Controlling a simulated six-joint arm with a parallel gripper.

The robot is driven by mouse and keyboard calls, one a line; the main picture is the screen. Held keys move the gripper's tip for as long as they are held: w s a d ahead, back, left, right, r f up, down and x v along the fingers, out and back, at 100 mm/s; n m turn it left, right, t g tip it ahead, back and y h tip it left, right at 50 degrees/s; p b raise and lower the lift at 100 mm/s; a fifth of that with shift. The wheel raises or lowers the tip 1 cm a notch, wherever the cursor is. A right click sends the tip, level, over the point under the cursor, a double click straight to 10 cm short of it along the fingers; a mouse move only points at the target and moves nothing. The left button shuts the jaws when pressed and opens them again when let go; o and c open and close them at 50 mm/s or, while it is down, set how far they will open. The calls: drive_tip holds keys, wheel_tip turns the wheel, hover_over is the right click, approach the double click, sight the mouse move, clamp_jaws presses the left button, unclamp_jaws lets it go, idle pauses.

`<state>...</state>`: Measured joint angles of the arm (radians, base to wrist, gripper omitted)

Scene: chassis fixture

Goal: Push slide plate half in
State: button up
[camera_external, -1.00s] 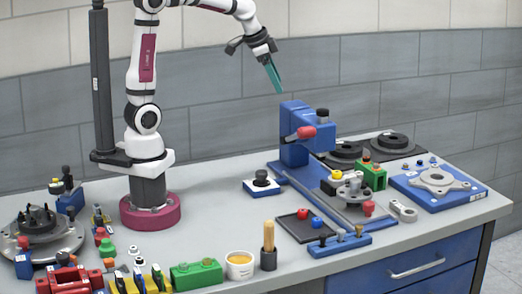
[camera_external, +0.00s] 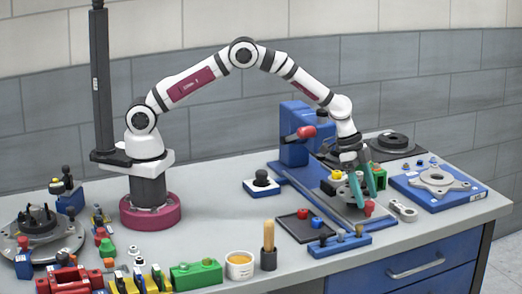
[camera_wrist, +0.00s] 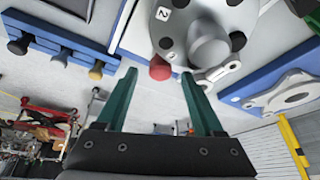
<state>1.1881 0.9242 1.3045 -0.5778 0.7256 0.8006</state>
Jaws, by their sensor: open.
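The slide plate appears to be the grey plate (camera_wrist: 132,40) on the blue base of the chassis fixture (camera_external: 297,172). It carries a round metal part (camera_wrist: 205,28) with dark spots and a central knob. A red knob (camera_external: 369,208) is at the plate's near end; it also shows in the wrist view (camera_wrist: 160,68). My gripper (camera_external: 366,200) points down at this end, with its teal fingers partly covering the round part. In the wrist view my gripper (camera_wrist: 158,80) is open, and the red knob appears between the fingertips. Contact cannot be told.
A blue block with several pegs (camera_external: 340,245) and a dark tray (camera_external: 293,228) lie at the near left. A grey link (camera_external: 403,210) and a blue plate with a metal flange (camera_external: 437,183) are to the right.

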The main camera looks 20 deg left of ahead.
drive_tip(key=shift+x, duration=1)
drive_tip(key=shift+r, duration=0.1)
clamp_jaws()
idle(0.6)
